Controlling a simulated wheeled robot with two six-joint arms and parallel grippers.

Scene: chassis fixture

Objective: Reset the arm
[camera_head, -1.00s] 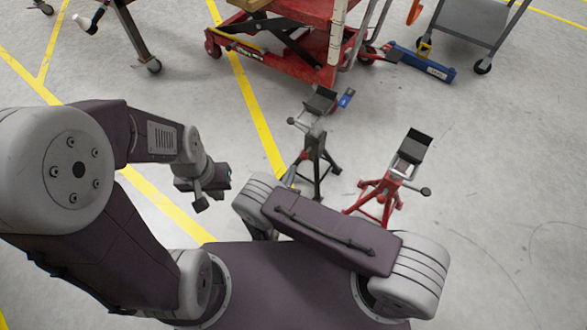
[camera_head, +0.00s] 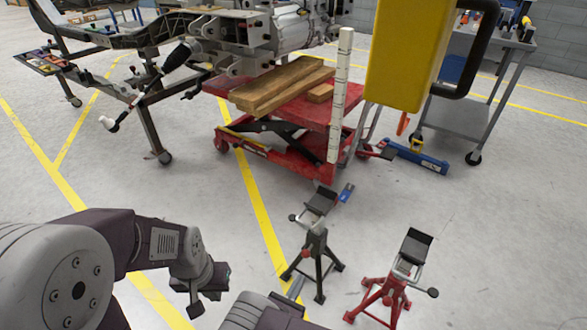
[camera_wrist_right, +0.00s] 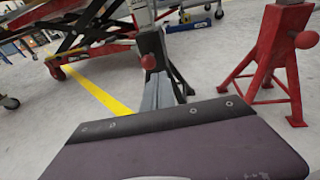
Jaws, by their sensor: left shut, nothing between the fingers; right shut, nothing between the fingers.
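My left arm comes in from the left in the head view, bent, with its dark left gripper (camera_head: 213,281) shut and empty above the floor. My right arm is at the bottom of the head view, mostly cut off or hidden. Its grey right gripper (camera_head: 297,287) shows as a small tip beside the black jack stand. In the right wrist view the right gripper (camera_wrist_right: 160,92) is shut and empty, past a purple panel of mine. Both grippers are clear of the red lift table.
A black jack stand (camera_head: 316,258) and a red jack stand (camera_head: 388,298) stand on the floor close ahead. Behind them are a red lift table (camera_head: 300,108) with wooden beams (camera_head: 275,85), a chassis frame (camera_head: 150,35) and a grey cart (camera_head: 460,117). Open floor (camera_head: 510,240) lies at right.

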